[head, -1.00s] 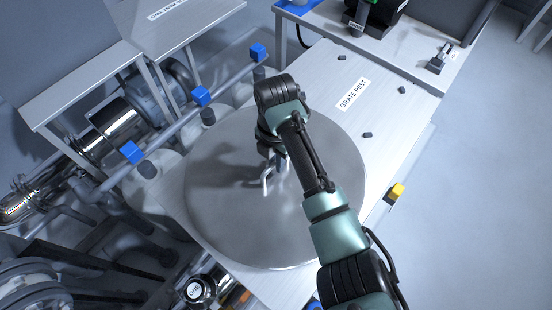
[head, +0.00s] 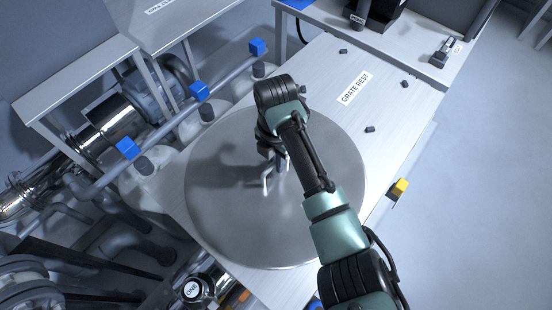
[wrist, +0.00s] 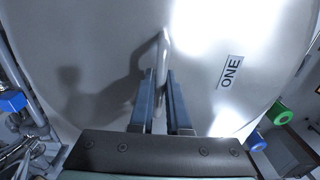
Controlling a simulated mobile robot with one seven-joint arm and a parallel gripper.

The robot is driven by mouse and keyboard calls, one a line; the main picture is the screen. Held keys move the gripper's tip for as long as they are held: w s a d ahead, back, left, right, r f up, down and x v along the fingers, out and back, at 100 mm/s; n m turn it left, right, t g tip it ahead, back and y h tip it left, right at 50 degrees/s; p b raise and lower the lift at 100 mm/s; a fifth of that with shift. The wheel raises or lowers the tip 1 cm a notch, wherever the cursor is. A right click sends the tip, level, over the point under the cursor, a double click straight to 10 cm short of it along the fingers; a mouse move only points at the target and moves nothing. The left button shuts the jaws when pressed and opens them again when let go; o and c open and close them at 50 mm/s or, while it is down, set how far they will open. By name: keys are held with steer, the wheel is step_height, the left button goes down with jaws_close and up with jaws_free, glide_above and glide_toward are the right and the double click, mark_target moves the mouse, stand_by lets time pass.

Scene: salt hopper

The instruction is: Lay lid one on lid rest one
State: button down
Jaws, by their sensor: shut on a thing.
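Lid one (head: 225,225) is a large round grey metal disc, and its ONE label (wrist: 229,73) shows in the wrist view. A metal loop handle (head: 267,182) stands up at its middle. My gripper (head: 272,160) is above the lid, shut on this handle; in the wrist view the two blue-grey fingers (wrist: 164,90) stand either side of the handle bar. The lid hangs over the light bench, covering part of it. I cannot tell how high it is. No label reading lid rest one is readable in view; whatever lies under the lid is hidden.
The bench strip marked GRATE REST (head: 355,88) has small dark pegs (head: 370,129). Blue-capped pipework (head: 199,90) runs along the left. A pale table (head: 75,70) stands at upper left, and another behind it has an unreadable label. Open floor (head: 480,190) lies right.

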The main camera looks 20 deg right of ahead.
steer(key=shift+f, duration=0.25)
steer(key=c, duration=0.8)
jaws_free()
steer(key=shift+s+f, duration=0.1)
steer(key=shift+f, duration=0.1)
step_height(320, 180, up, 13)
steer(key=p, duration=0.1)
steer(key=shift+r, duration=0.15)
